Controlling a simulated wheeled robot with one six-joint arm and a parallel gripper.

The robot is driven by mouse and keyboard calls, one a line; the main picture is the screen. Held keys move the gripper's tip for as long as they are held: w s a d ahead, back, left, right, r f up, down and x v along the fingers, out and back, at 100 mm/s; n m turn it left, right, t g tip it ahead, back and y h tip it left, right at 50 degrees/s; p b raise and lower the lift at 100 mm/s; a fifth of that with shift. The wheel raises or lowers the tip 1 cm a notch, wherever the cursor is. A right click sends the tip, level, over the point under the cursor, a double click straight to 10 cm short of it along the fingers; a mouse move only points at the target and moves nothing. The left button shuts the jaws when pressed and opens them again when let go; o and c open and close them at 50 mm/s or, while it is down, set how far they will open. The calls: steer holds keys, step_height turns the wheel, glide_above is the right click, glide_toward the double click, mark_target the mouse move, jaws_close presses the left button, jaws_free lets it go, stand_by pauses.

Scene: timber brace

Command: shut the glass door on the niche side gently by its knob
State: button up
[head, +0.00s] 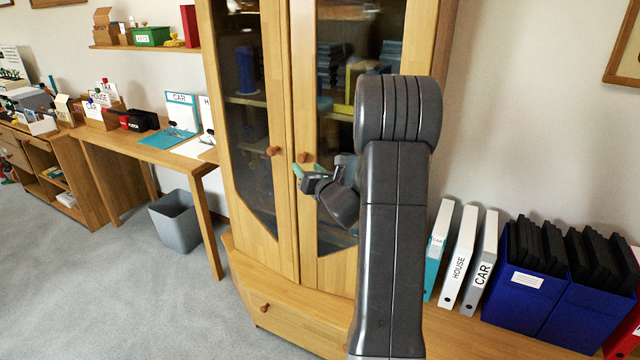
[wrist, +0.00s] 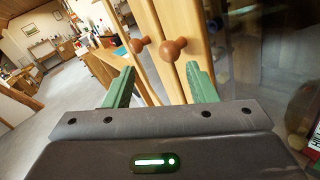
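A tall wooden cabinet has two glass doors. The left glass door (head: 283,235) has a round brown knob (head: 272,151), and the right glass door (head: 310,268) has another knob (head: 304,157). In the head view both doors look shut or nearly so; I cannot tell a small gap. Nothing marks which is the niche side. My gripper (head: 308,172) is in front of the right door, close to its knob. In the wrist view, the left knob (wrist: 140,44) and right knob (wrist: 172,48) lie beyond the spread green fingers of my gripper (wrist: 162,88), which holds nothing.
A wooden drawer (head: 285,318) lies below the doors. Binders (head: 457,258) and blue boxes (head: 530,300) stand on the low unit to the right. A desk (head: 125,143) and a grey bin (head: 176,222) are at left. Open carpet lies at front left.

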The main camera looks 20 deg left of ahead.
mark_target(300, 160)
steer(key=v, duration=0.8)
steer(key=shift+w+b, duration=0.2)
steer(key=shift+b, duration=0.1)
steer(key=p+x, duration=0.1)
steer(key=x, duration=1.2)
steer(key=shift+w+a+f+p, duration=0.1)
steer(key=shift+w+f+p, duration=0.1)
steer(key=shift+p, duration=0.15)
steer(key=shift+w+a, duration=0.1)
steer(key=shift+r, duration=0.1)
